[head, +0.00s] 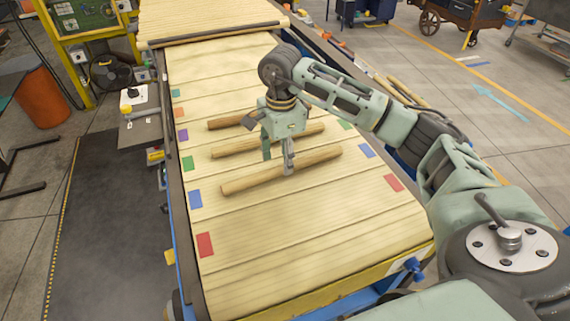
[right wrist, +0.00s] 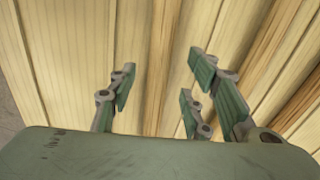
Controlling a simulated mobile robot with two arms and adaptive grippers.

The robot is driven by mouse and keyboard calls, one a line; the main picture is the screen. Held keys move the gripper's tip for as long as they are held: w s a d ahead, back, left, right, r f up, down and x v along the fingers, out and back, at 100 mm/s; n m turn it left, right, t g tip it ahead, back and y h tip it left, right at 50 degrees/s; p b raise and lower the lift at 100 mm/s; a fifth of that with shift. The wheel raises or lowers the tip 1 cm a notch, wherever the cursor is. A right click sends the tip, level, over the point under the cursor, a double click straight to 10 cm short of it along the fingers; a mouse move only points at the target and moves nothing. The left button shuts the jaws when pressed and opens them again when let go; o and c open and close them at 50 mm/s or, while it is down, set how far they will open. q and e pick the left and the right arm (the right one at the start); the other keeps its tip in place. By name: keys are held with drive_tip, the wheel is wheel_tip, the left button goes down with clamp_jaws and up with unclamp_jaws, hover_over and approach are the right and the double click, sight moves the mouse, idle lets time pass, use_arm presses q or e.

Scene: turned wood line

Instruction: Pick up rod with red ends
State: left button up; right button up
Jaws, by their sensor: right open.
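Three plain brown wooden rods lie across the slatted belt (head: 310,245) in the head view: a near rod (head: 250,182), a middle rod (head: 232,149) and a far rod (head: 225,123). I see no red on their ends. A red patch lies on the belt's left side (head: 205,245) and another on its right (head: 393,183), with bare slats between. My right gripper (head: 278,163) is open over the near and middle rods, one finger overlapping the near rod. Whether it touches is unclear. In the right wrist view the open fingers (right wrist: 160,95) point at brown strips. My left gripper is out of view.
Blue (head: 195,198), green (head: 187,162) and other coloured patches line the belt's sides. A dark bar (head: 215,35) crosses its far part. The near end of the belt is clear. An orange bin (head: 42,97) stands at left.

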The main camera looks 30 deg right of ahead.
drive_tip(key=shift+f+p, duration=0.3)
drive_tip(key=shift+f, duration=1.05)
drive_tip(key=shift+c, duration=0.4)
clamp_jaws()
